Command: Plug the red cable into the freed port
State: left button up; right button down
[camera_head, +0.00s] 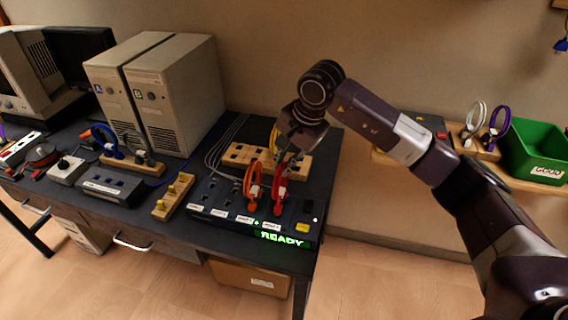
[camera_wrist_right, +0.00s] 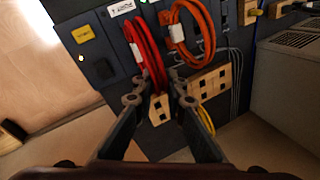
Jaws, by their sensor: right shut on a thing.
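The red cable (camera_head: 279,191) is a coil standing upright at the right of the dark port panel (camera_head: 232,213). Its lower end is at the panel's front row of ports; whether the plug is fully seated I cannot tell. My right gripper (camera_head: 287,155) reaches down from above and is shut on the red cable, near the top of the coil. In the right wrist view the red coil (camera_wrist_right: 147,55) runs in between the two fingertips (camera_wrist_right: 158,93). An orange cable (camera_head: 252,184) stands just left of it in the neighbouring port. My left gripper is not in view.
A wooden rack (camera_head: 243,154) with a yellow cable stands behind the panel. A green READY sign (camera_head: 282,240) glows at the panel's front. Two beige computer towers (camera_head: 178,95) stand to the left. A green bin (camera_head: 540,150) is on a shelf at right.

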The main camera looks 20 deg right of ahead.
dwell(0.3)
jog(key=shift+f+b, duration=0.65)
jog(key=shift+b, duration=0.5)
dwell(1.4)
dwell(0.3)
jog(key=c, duration=1.2)
grip_release()
jog(key=shift+c, duration=0.2)
jog(key=shift+p+v, duration=1.75)
jog(key=shift+v, duration=2.05)
jog(key=shift+f, duration=0.1)
